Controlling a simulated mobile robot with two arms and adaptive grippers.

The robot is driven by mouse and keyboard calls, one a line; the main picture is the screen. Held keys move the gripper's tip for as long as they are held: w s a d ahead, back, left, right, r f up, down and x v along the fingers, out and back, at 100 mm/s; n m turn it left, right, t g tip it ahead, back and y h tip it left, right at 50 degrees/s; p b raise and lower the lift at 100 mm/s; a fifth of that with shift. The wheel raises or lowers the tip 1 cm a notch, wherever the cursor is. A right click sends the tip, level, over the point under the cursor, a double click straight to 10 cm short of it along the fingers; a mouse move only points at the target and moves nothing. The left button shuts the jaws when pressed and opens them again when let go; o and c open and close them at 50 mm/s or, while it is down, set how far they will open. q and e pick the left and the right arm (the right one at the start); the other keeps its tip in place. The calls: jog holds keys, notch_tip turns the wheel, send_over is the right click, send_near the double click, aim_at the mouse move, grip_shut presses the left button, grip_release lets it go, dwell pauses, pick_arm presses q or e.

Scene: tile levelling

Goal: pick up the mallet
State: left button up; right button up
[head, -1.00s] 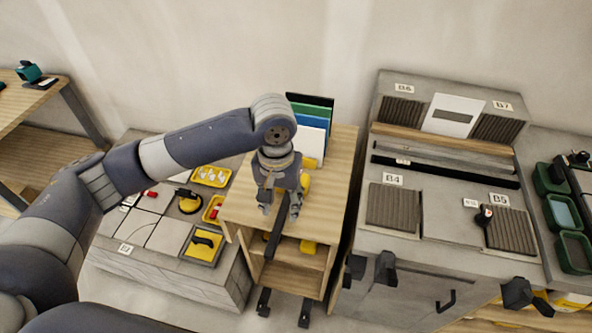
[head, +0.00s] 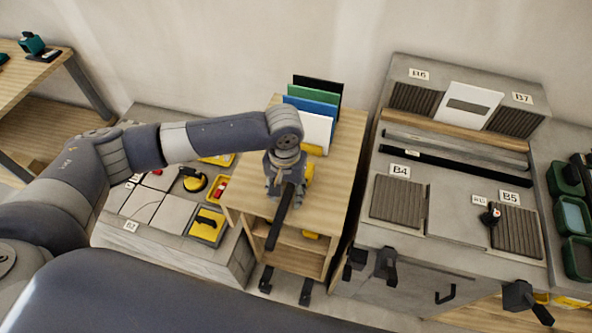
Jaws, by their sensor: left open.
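A dark bar (head: 279,225), which looks like the mallet's handle, slants over the front edge of the small wooden cart's top. Its upper end and any mallet head are hidden behind my left gripper. My left gripper (head: 285,197) points down over the cart top, open, with its fingers on either side of the bar's upper part. I cannot tell whether the fingers touch it. A yellow rounded thing (head: 309,173) shows just right of the gripper; I cannot tell whether it belongs to the mallet. My right gripper is not in view.
The wooden cart (head: 342,165) carries upright coloured sheets (head: 318,122) behind the gripper. Left is a low platform with tiles (head: 177,217), a yellow tray (head: 207,227) and a suction cup (head: 194,181). Right is a grey cabinet (head: 455,215) with ribbed pads. The cart top's right side is clear.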

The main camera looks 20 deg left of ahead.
pick_arm(q)
notch_tip(320, 180, down, 2)
jog(key=shift+s+f, duration=0.1)
grip_shut()
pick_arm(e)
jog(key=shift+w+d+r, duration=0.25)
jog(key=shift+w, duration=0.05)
